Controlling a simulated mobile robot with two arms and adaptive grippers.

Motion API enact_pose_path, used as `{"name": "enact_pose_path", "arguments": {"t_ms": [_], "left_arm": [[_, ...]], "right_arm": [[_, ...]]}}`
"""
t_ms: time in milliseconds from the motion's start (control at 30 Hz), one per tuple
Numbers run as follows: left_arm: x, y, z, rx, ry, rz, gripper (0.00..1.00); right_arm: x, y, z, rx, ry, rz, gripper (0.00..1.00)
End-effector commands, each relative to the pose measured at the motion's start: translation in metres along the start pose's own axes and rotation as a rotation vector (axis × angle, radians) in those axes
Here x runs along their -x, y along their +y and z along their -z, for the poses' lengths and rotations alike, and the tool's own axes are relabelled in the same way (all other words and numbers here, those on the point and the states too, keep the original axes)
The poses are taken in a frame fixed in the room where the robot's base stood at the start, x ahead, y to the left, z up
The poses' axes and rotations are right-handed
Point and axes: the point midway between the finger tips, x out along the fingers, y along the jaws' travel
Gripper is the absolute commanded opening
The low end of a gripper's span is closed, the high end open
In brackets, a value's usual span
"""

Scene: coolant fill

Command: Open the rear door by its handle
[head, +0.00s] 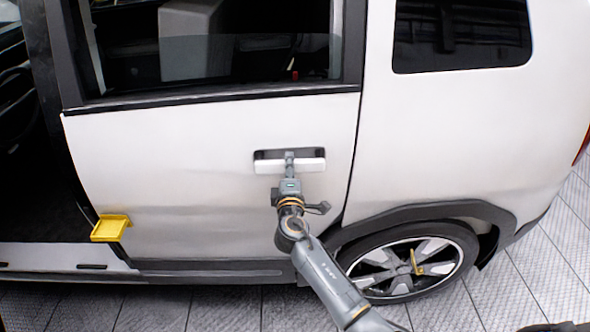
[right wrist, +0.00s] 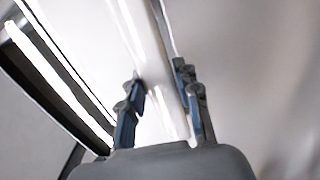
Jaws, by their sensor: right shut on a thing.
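The white rear door (head: 190,160) of the car fills the middle of the head view. Its white handle (head: 305,165) sits in a dark recess in the upper right part of the door. My right gripper (head: 289,160) is at the handle, shut on it. In the right wrist view the two fingers of my right gripper (right wrist: 160,95) stand on either side of the white handle bar (right wrist: 155,60). The door's rear edge lies close to the body panel in the head view. My left gripper is not in view.
A yellow piece (head: 110,228) sits at the door's lower front corner. The front doorway at the left stands open. The rear wheel (head: 410,265) and its dark arch are right of my arm. Tiled floor (head: 220,308) runs along the bottom.

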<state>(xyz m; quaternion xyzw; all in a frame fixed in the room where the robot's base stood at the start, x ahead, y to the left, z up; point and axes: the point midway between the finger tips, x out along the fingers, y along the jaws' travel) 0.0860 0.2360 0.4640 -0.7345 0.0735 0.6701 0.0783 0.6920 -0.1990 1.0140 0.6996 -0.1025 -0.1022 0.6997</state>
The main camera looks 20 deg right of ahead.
Motion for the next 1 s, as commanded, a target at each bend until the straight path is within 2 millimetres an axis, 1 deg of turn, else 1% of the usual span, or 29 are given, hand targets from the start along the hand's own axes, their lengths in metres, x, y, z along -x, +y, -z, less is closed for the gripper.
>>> {"name": "enact_pose_path", "arguments": {"t_ms": [267, 1000], "left_arm": [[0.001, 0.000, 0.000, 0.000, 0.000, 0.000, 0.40], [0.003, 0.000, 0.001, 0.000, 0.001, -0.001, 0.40]], "right_arm": [[0.002, -0.001, 0.000, 0.000, 0.000, 0.001, 0.00], [0.016, -0.003, 0.001, 0.001, 0.001, 0.004, 0.00]]}}
